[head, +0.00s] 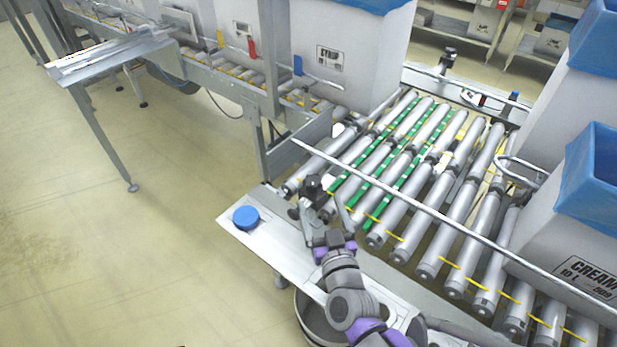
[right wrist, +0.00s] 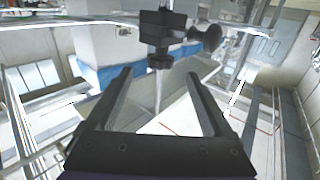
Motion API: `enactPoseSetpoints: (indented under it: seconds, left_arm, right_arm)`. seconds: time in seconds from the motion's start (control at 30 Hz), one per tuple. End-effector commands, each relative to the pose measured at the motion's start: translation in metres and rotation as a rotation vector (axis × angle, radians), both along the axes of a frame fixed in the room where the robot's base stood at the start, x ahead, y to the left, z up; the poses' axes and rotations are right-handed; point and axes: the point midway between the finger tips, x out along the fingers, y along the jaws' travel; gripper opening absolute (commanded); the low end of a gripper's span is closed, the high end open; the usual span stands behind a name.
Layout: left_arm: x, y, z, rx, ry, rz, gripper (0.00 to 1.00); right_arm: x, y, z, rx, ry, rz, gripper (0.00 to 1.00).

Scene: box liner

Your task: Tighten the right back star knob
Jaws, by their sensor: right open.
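A black clamp block (head: 313,187) with a dark knob (head: 293,213) on its side stands at the near edge of the roller conveyor. In the right wrist view the clamp block (right wrist: 163,27) is just beyond the fingertips, with the dark knob (right wrist: 211,38) to its right. My right gripper (head: 324,209) is close beside this clamp; its fingers (right wrist: 159,76) are apart with nothing gripped between them. A second dark clamp and knob (head: 448,57) stand on the conveyor's far side. I cannot tell the knobs' lobes or tightness. My left gripper is out of view.
A long metal guide rail (head: 430,212) crosses above the rollers (head: 440,222). A blue round button (head: 246,217) sits on the metal plate left of my arm. White boxes with blue liners (head: 590,180) stand at right.

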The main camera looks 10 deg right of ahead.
Motion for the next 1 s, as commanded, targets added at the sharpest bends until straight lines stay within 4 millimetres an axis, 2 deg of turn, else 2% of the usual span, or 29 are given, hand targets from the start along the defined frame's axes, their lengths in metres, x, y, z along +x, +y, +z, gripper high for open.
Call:
enactPoseSetpoints:
  seconds: [0.17,0.4,0.6,0.77,1.0]
  left_arm:
    - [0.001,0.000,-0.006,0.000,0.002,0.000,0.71]
    - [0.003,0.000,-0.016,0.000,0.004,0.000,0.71]
    - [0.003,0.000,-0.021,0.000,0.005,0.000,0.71]
    - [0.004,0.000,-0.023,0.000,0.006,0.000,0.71]
    - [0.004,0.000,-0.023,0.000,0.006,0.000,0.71]
  right_arm:
    - [0.022,-0.001,-0.001,-0.006,-0.001,-0.002,0.85]
    - [0.069,-0.002,-0.001,-0.003,0.000,-0.001,0.85]
    - [0.096,-0.003,-0.001,-0.002,0.000,-0.001,0.85]
    - [0.105,-0.003,0.000,0.000,0.000,-0.001,0.85]
    - [0.106,-0.003,0.000,0.000,0.000,-0.001,0.85]
